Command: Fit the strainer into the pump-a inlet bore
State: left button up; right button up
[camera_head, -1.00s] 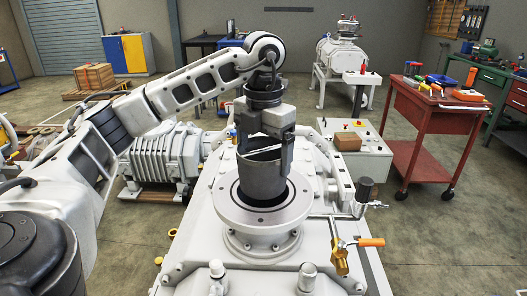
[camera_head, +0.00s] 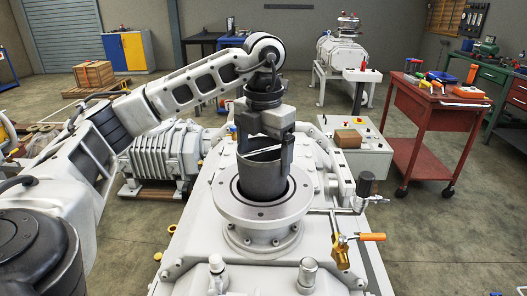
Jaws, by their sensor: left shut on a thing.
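The strainer (camera_head: 262,184) is a dark grey, open-topped cylinder. It stands upright in the middle of the round flanged inlet bore (camera_head: 263,222) of the pale grey pump, its lower end inside the ring and hidden by the rim. A dark gap shows around it inside the ring. My left gripper (camera_head: 265,150) points down over the strainer and is shut on its upper rim. How deep the strainer sits, I cannot tell. My right gripper is not in view.
A brass valve with an orange handle (camera_head: 371,237) sticks out on the pump's right side. Capped studs (camera_head: 308,272) stand on the pump's near part. A red tool cart (camera_head: 430,122) stands to the right.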

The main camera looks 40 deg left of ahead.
pick_arm(q)
jog(key=shift+f+b, duration=0.4)
jog(key=shift+f, duration=0.2)
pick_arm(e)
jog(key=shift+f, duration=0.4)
pick_arm(q)
jog(key=shift+f+b, duration=1.1)
jog(key=shift+f, duration=0.45)
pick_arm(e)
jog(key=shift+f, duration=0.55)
pick_arm(q)
jog(key=o, duration=0.8)
jog(key=shift+o, duration=0.2)
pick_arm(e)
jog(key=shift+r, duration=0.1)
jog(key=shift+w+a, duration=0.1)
pick_arm(q)
jog(key=shift+r, duration=0.15)
notch_tip(320, 180, up, 16)
jog(key=p, duration=0.6)
jog(key=shift+p, duration=0.35)
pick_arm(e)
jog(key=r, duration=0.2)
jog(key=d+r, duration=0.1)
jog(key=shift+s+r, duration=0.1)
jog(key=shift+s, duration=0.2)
